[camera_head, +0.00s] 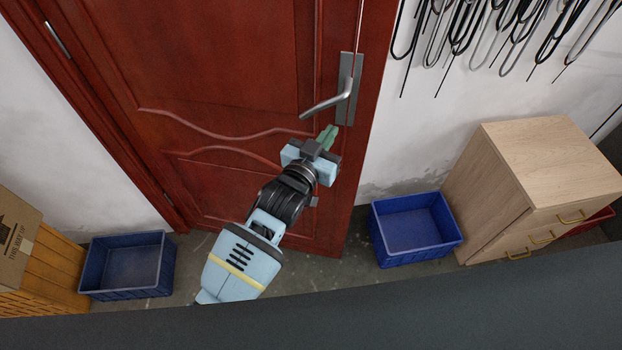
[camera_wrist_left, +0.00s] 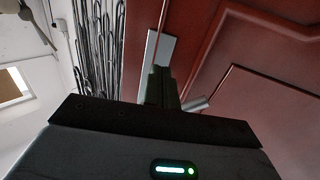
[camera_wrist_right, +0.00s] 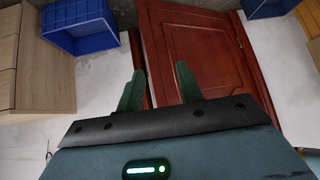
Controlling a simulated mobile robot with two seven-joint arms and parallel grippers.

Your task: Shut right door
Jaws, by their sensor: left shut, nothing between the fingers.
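The red wooden door (camera_head: 225,75) fills the upper left and middle of the head view. A hinge shows near its upper left, and a silver lever handle (camera_head: 325,104) sits near its right edge. In the left wrist view the fingers (camera_wrist_left: 160,86) overlap the handle plate (camera_wrist_left: 157,50); contact is unclear. My right gripper (camera_wrist_right: 159,82) is open and empty, with the door (camera_wrist_right: 200,50) beyond it.
A blue crate (camera_head: 458,237) and a wooden drawer cabinet (camera_head: 478,190) stand right of the door. Another blue crate (camera_head: 128,291) and a cardboard box (camera_head: 18,235) stand at left. Black cables (camera_head: 465,25) hang on the right wall. Some bare floor shows below the door.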

